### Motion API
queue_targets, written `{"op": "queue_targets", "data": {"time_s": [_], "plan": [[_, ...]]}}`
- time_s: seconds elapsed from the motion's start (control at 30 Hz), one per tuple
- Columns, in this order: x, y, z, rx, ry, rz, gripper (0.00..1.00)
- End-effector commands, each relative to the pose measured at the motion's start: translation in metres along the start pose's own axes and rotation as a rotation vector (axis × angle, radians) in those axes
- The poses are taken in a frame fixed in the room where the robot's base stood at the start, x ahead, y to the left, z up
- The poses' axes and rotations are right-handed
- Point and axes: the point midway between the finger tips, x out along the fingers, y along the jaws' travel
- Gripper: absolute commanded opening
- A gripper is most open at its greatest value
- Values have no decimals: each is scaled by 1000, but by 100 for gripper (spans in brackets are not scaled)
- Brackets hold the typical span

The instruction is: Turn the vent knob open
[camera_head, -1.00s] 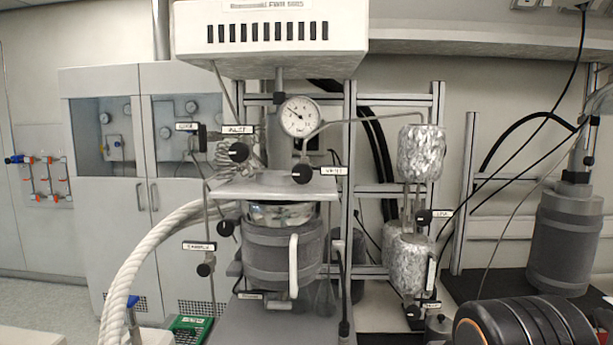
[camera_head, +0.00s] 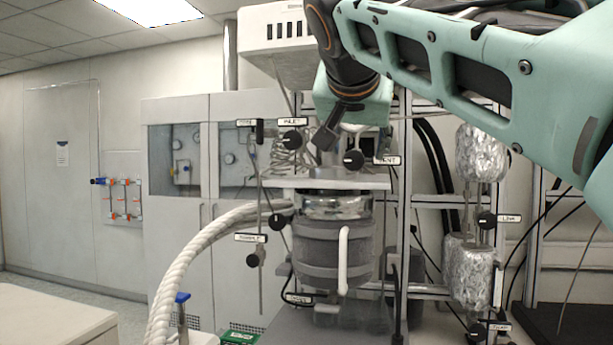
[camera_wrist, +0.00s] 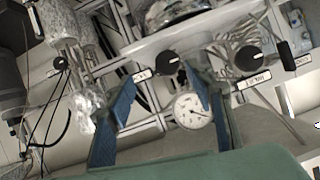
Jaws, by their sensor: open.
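The vent knob (camera_head: 353,159) is a round black knob with a pale mark, beside its VENT label (camera_head: 386,160) at the front edge of the reactor's top plate. My gripper (camera_head: 328,136) comes down from the upper right, above and slightly left of the knob in the head view. In the wrist view, my gripper's blue fingers (camera_wrist: 160,76) are spread apart and empty. The vent knob (camera_wrist: 167,62) shows between and just beyond the fingertips, nearer the right one. No contact is visible.
The inlet knob (camera_head: 291,140) sits left of my gripper. Foil-wrapped vessels (camera_head: 480,150) stand to the right.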

Motion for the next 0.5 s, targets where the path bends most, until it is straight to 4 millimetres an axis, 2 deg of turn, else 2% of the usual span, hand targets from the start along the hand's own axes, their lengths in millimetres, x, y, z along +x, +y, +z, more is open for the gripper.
{"op": "queue_targets", "data": {"time_s": [0.17,0.27,0.5], "plan": [[-1,-7,-12,26,35,3,49],[7,-7,-13,26,35,3,49],[50,-7,-15,23,32,5,49]]}}
